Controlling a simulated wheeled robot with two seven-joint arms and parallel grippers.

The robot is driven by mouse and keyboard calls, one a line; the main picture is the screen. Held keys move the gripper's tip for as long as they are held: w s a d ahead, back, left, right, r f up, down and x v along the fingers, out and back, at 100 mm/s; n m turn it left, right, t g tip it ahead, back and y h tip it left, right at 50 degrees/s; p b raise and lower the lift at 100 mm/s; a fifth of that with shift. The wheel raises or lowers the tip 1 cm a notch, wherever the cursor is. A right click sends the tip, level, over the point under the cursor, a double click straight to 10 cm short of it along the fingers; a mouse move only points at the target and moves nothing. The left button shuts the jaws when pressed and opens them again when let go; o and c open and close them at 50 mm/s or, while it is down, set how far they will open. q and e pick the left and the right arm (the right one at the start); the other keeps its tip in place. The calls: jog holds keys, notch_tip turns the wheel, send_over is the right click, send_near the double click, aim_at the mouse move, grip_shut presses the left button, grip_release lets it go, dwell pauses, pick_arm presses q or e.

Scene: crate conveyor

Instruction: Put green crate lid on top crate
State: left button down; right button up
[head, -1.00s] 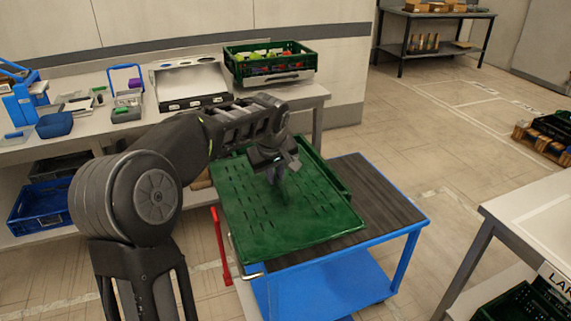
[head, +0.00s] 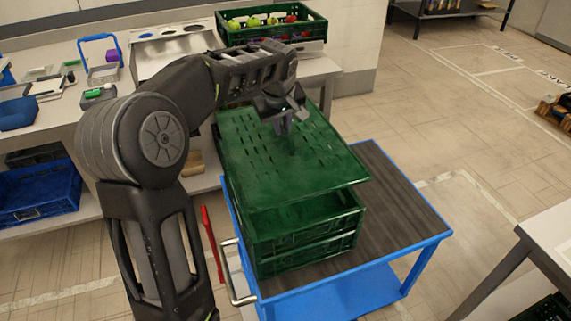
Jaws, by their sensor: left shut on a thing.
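The green crate lid (head: 290,170) is a flat slotted panel in the middle of the head view. My left gripper (head: 291,122) is over the lid's far half and is shut on it; the exact grip point is small and dark. Below the lid are two stacked green crates, the top crate (head: 300,218) and the lower crate (head: 305,250). The lid covers most of the top crate's opening from this view. A gap shows between the lid's near edge and the top crate's rim, so the lid is above it there. My right gripper is not in view.
The crates stand on a blue cart (head: 425,235) with a dark top, free on its right side. A green crate of fruit (head: 272,38) sits on the back bench. A blue bin (head: 40,193) is at left. A white table (head: 548,215) stands at right.

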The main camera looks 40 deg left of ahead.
aim_at(282, 140)
pick_arm(q)
jog(key=shift+s+r, duration=0.1)
jog(key=shift+f, duration=2.55)
jog(key=shift+f, duration=0.1)
notch_tip(282, 140, down, 5)
jog(key=shift+r, duration=0.1)
jog(key=c, duration=1.9)
grip_release()
jog(key=o, duration=0.4)
jog(key=shift+o, duration=0.2)
